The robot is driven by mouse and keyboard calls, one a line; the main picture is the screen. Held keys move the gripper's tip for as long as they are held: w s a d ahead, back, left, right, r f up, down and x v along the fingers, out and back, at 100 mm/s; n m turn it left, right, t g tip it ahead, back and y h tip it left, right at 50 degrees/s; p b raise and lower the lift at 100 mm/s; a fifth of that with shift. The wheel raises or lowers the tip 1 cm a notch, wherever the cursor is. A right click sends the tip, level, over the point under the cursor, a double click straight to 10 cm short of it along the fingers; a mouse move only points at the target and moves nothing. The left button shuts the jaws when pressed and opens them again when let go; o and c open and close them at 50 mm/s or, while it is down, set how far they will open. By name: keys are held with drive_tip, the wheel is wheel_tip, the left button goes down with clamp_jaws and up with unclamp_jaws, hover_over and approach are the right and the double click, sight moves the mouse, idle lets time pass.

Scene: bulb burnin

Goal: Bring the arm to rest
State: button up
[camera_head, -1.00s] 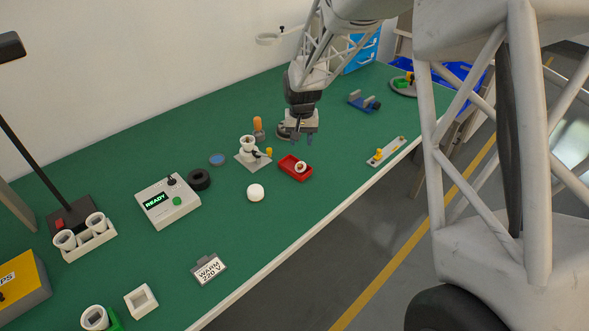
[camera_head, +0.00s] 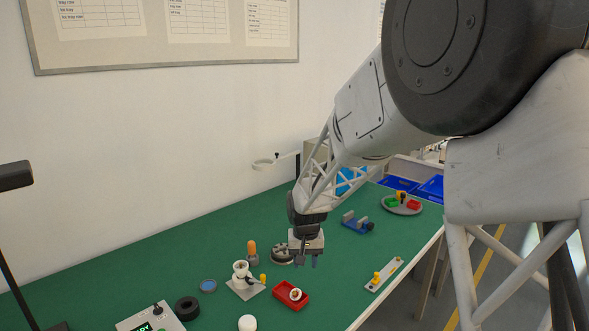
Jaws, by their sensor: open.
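My gripper (camera_head: 307,262) hangs over the green bench (camera_head: 150,262), fingers pointing down and apart, with nothing seen between them. It is behind and above the red tray (camera_head: 281,294), which holds a small white and brown round piece (camera_head: 295,294). A white socket (camera_head: 240,269) on a metal plate stands to its left. A dark round base (camera_head: 281,255) is partly hidden behind the gripper.
A blue vise (camera_head: 357,223) and a round tray of coloured parts (camera_head: 402,205) stand at the back right. A metal strip with a yellow knob (camera_head: 376,278) lies near the front edge. An orange-handled tool (camera_head: 252,252) stands left of my gripper. A ring on a wall arm (camera_head: 264,164) projects behind.

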drive_tip(key=s+d+r, duration=0.5)
drive_tip(key=s+r, duration=0.3)
drive_tip(key=s+d+r, duration=0.2)
drive_tip(key=s+d, duration=0.1)
drive_tip(key=s, duration=0.7)
drive_tip(key=s+d+r+t, duration=0.1)
drive_tip(key=s+d+r, duration=0.2)
drive_tip(key=s, duration=0.7)
drive_tip(key=s+d+r+t, duration=0.1)
drive_tip(key=s+d, duration=0.3)
drive_tip(key=s, duration=0.7)
drive_tip(key=shift+d+r+m, duration=0.25)
drive_tip(key=shift+r+m, duration=0.05)
drive_tip(key=shift+r, duration=0.4)
